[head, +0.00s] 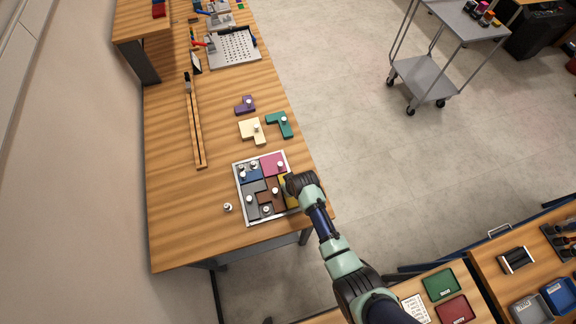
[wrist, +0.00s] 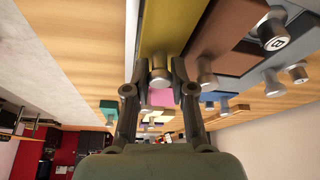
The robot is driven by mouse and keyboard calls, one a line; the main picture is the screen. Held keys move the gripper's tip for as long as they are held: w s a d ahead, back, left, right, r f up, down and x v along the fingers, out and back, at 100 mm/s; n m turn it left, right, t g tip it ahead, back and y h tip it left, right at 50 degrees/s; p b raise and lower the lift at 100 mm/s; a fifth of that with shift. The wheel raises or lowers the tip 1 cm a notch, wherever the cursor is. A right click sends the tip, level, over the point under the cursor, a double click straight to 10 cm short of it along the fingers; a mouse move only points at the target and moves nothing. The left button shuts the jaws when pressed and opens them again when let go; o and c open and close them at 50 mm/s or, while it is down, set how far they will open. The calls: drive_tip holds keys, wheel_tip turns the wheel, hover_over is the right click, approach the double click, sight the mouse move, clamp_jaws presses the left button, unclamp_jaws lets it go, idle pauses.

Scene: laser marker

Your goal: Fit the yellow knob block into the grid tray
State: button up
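The yellow knob block (head: 283,190) is at the right side of the grid tray (head: 240,196) in the head view, partly hidden by my gripper (head: 292,186). In the wrist view the long yellow block (wrist: 168,24) fills the top middle, its silver knob between the two fingertips of my gripper (wrist: 159,76). The fingers look closed against the knob from both sides. The block lies alongside a brown block (head: 275,188). I cannot tell whether it is fully down in the tray.
The tray also holds a pink block (head: 272,164), a blue block (head: 252,174) and grey and brown ones. Cream (head: 250,130), teal (head: 280,124) and purple (head: 244,105) blocks lie beyond it. A small loose knob piece (head: 227,207) stands left of the tray.

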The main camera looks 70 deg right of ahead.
drive_tip(key=shift+o, duration=0.4)
drive_tip(key=shift+r, duration=0.1)
drive_tip(key=shift+r, duration=0.35)
drive_tip(key=p+v, duration=0.2)
drive_tip(key=v, duration=0.9)
drive_tip(key=shift+s+r, duration=0.15)
drive_tip(key=shift+s, duration=0.05)
drive_tip(key=shift+a, duration=0.15)
